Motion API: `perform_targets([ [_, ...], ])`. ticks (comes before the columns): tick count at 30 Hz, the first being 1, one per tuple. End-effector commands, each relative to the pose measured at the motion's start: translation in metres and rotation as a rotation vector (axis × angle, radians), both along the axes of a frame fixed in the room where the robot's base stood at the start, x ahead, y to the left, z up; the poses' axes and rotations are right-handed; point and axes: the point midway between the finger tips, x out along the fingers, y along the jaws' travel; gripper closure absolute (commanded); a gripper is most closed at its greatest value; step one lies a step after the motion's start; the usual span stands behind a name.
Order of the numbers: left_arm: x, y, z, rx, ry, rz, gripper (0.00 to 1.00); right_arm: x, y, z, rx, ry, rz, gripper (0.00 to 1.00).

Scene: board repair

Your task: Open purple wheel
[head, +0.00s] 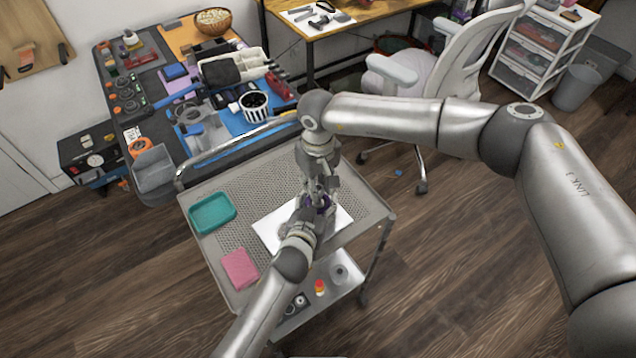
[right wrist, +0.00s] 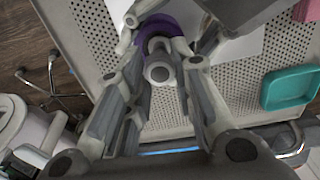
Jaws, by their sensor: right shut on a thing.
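The purple wheel (head: 321,201) is over the cart's upper tray, between my two grippers and partly covered by them. In the right wrist view its purple rim (right wrist: 172,27) shows at the top, with a grey round hub or shaft (right wrist: 160,66) pointing toward the camera. My right gripper (head: 319,186) comes down from above and is shut on the wheel's grey shaft part, which sits between its fingers. My left gripper (head: 306,216) comes in from the front and is at the wheel's near side. Its fingertips are hidden, so I cannot tell its grip.
A white sheet (head: 270,228) lies on the perforated cart tray (head: 240,185) under the grippers. A teal tray (head: 212,213) and a pink block (head: 240,268) are to the left. A cluttered workbench (head: 160,110) stands behind, and an office chair (head: 450,60) stands at back right.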

Motion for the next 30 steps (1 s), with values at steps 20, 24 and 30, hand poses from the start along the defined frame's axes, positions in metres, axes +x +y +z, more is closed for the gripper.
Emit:
perform_targets([
  [20, -0.0007, 0.0008, -0.0020, 0.002, 0.005, 0.001, 1.00, -0.0006, 0.0002, -0.0001, 0.000, 0.001, 0.217, 0.63],
  [24, -0.0007, 0.0008, -0.0021, 0.002, 0.005, 0.001, 1.00, -0.0005, 0.0002, -0.0001, -0.001, 0.001, 0.217, 0.55],
  [30, -0.0007, 0.0007, -0.0020, 0.002, 0.005, 0.001, 1.00, -0.0002, 0.0001, 0.0001, 0.000, 0.000, 0.216, 0.55],
])
